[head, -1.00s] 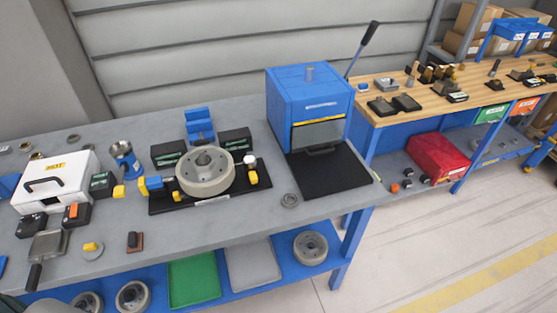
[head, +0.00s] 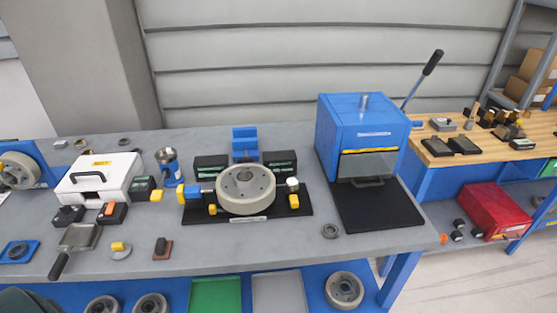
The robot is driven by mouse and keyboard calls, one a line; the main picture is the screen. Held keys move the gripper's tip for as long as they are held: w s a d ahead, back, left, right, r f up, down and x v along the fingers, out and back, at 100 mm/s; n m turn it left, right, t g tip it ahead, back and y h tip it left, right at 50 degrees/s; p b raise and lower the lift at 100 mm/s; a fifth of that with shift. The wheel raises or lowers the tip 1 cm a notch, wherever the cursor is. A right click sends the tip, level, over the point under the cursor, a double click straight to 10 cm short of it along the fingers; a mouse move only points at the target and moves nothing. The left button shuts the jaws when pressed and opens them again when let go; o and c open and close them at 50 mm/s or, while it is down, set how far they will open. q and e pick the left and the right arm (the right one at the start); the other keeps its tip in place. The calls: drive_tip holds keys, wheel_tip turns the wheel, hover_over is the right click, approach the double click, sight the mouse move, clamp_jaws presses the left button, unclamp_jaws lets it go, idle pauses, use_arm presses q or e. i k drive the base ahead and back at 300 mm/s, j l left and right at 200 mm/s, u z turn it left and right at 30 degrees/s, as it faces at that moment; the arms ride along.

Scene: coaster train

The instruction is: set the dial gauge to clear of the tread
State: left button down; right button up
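A grey wheel (head: 246,190) lies flat on a black fixture base (head: 276,210) on the grey bench. To its left on the fixture is a blue block with yellow parts (head: 196,192), close to the wheel's rim. To its right is a small white-topped post with a yellow part (head: 292,190). I cannot tell for sure which of these is the dial gauge, and no dial face is readable. Whether either piece touches the tread is too small to tell.
Dark boxes with green displays (head: 281,163) stand behind the fixture. A blue press (head: 362,138) with a black plate stands to the right. A white case (head: 98,178) and small tools sit at the left. Bare bench (head: 215,245) lies in front of the fixture.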

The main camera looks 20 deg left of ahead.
sight(291, 191)
drive_tip(key=i+l, duration=0.1)
drive_tip(key=l, duration=0.15)
drive_tip(key=i+l, duration=0.1)
drive_tip(key=l, duration=0.15)
drive_tip(key=i+l+u, duration=0.15)
drive_tip(key=l+u, duration=0.25)
drive_tip(key=l, duration=0.2)
drive_tip(key=l+u, duration=0.45)
drive_tip(key=l, duration=0.2)
drive_tip(key=u, duration=0.7)
